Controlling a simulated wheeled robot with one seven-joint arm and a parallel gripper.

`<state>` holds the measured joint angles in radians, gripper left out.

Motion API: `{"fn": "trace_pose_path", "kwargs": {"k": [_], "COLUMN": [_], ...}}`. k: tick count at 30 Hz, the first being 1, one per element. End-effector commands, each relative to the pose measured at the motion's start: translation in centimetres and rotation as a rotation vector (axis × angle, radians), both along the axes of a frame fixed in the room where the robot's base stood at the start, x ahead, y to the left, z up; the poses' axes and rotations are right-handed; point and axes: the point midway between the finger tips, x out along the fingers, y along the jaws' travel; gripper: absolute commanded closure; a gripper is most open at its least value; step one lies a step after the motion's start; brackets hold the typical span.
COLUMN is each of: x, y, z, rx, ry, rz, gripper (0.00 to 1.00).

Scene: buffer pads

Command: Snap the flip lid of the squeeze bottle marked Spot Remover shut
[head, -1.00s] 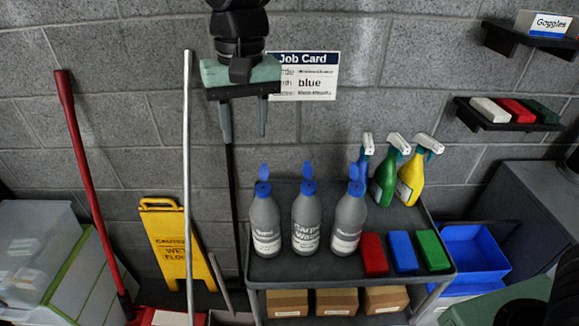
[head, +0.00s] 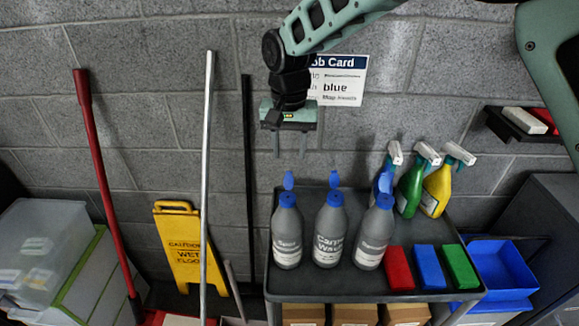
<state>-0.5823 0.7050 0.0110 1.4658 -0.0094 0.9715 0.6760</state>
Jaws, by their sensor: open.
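Three grey squeeze bottles with blue caps stand upright in a row on the grey cart top (head: 325,285): a left bottle (head: 287,232), a middle bottle (head: 331,225) marked Carpet Wash, and a right bottle (head: 372,235). The labels on the left and right bottles are too small to read surely. The left flip lid (head: 289,181) and middle flip lid (head: 335,180) stand up open. The right flip lid (head: 386,181) seems raised too, but blends with a blue spray bottle behind it. My gripper (head: 290,155) is open and empty, fingers pointing down, above the left bottle without visible contact.
Green (head: 411,188) and yellow (head: 438,190) spray bottles stand behind the right bottle. Red (head: 398,268), blue (head: 430,267) and green (head: 461,266) pads lie at the cart's right front. A job card (head: 340,80) reading "blue" hangs on the wall. A yellow sign (head: 178,245) stands left.

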Motion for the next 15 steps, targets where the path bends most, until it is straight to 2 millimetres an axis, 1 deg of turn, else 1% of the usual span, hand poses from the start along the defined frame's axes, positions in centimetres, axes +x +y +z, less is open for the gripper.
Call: {"fn": "trace_pose_path", "kwargs": {"k": [6,9,12,15], "x": [-0.1,-0.1,0.0,0.0], "y": [-0.1,0.0,0.0,0.0], "z": [-4.1,-5.5,-6.6,-7.2], "rx": [-0.003,-0.002,-0.001,0.0], "ry": [0.004,0.002,0.001,0.0], "rz": [0.0,0.0,0.0,0.0], "gripper": [0.59,0.59,0.59,0.59]}}
